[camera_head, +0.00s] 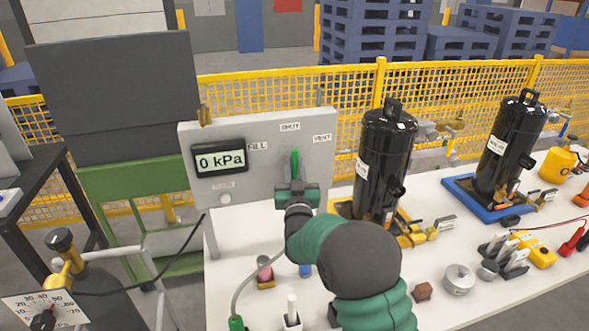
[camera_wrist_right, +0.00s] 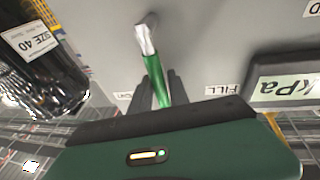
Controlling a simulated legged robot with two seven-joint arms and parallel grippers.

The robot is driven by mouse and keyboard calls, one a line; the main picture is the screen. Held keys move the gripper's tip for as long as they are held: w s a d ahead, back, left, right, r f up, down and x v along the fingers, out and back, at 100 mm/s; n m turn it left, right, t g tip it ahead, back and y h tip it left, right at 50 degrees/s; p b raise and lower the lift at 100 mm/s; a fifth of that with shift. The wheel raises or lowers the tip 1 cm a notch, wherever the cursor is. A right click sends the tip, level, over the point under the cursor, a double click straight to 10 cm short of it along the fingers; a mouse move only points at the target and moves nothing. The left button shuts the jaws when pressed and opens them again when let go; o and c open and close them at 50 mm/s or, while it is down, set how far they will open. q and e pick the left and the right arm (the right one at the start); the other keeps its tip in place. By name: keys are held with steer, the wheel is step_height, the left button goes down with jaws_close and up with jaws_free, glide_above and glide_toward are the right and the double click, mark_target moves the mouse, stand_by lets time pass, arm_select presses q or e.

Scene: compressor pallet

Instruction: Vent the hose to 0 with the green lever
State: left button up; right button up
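The green lever (camera_head: 294,163) is on the grey panel (camera_head: 259,135) and points up towards the SHUT label (camera_head: 290,127). The FILL label is on its left and the VENT label (camera_head: 322,137) on its right. The display (camera_head: 219,160) reads 0 kPa. My right gripper (camera_head: 294,187) is in front of the panel at the lever. In the right wrist view its dark fingers (camera_wrist_right: 164,85) lie close on both sides of the green handle (camera_wrist_right: 157,78), and the lever's silver end shows beyond them. My left gripper is not in view.
Black cylinders (camera_head: 385,160) stand right of the panel on the white table (camera_head: 445,253). A hose (camera_head: 246,286) curves below the panel beside small parts. A dial gauge (camera_head: 45,309) is at the lower left. A yellow mesh fence (camera_head: 270,97) runs behind.

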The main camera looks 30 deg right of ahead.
steer(key=shift+o, duration=1.4)
steer(key=shift+f, duration=0.1)
steer(key=shift+f, duration=0.1)
steer(key=shift+s+a+f, duration=0.1)
steer(key=shift+s+a, duration=0.1)
steer(key=shift+s, duration=0.2)
steer(key=b+v, duration=0.1)
steer(key=v, duration=1.5)
steer(key=shift+b, duration=0.3)
